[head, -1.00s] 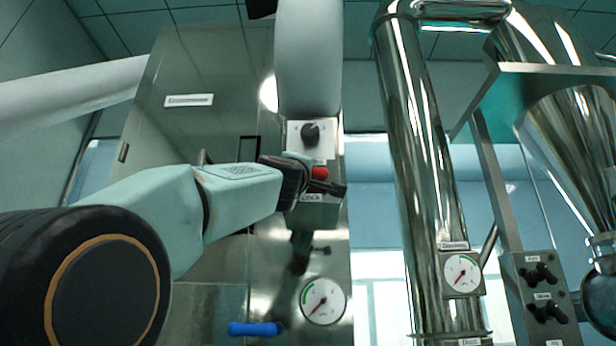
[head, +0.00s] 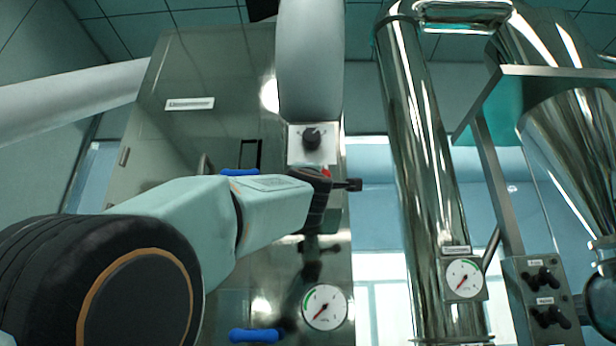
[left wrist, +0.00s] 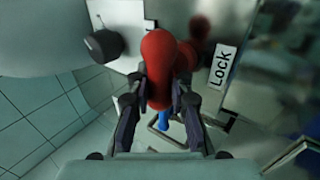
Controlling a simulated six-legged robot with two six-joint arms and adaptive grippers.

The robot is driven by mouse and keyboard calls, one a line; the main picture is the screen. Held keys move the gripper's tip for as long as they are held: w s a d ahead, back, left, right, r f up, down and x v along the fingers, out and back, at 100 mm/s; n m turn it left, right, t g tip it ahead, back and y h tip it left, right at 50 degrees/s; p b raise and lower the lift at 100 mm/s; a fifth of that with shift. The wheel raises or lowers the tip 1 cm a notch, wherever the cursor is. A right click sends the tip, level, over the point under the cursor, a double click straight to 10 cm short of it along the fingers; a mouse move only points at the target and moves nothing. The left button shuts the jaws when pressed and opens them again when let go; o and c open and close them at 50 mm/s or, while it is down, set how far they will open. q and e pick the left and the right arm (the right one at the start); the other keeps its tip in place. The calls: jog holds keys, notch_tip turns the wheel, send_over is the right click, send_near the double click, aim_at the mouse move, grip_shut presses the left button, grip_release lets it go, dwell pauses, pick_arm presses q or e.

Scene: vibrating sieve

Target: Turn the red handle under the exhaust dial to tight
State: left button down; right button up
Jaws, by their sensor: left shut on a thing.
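The red handle (left wrist: 157,68) sits between the fingers of my left gripper (left wrist: 158,92) in the left wrist view, and the gripper is shut on it. In the head view, only a small red bit (head: 326,173) shows behind the left gripper (head: 345,185). A black dial knob (head: 311,139) on a white plate is just above it, and it also shows in the left wrist view (left wrist: 103,45). A "Lock" label (left wrist: 222,67) is beside the handle. No label on the dial is readable. My right gripper is not in view.
A round gauge (head: 325,307) and a blue handle (head: 254,336) are lower on the steel cabinet (head: 195,135). A shiny pipe (head: 418,170) with another gauge (head: 463,277) stands to the right. A box with black knobs (head: 541,290) is at far right.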

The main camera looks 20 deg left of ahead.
pick_arm(q)
jog(key=shift+w+f, duration=0.3)
jog(key=shift+f, duration=0.1)
jog(key=c, duration=1.7)
grip_release()
jog(key=o, duration=0.3)
jog(key=shift+s+r, duration=0.2)
jog(key=shift+s, duration=0.15)
jog(key=shift+o, duration=1.1)
jog(key=shift+w, duration=0.1)
jog(key=shift+r, duration=0.1)
jog(key=shift+s+d+f, duration=0.1)
jog(key=shift+s+f, duration=0.1)
jog(key=shift+s, duration=0.4)
jog(key=v, duration=0.6)
jog(key=shift+f, duration=0.2)
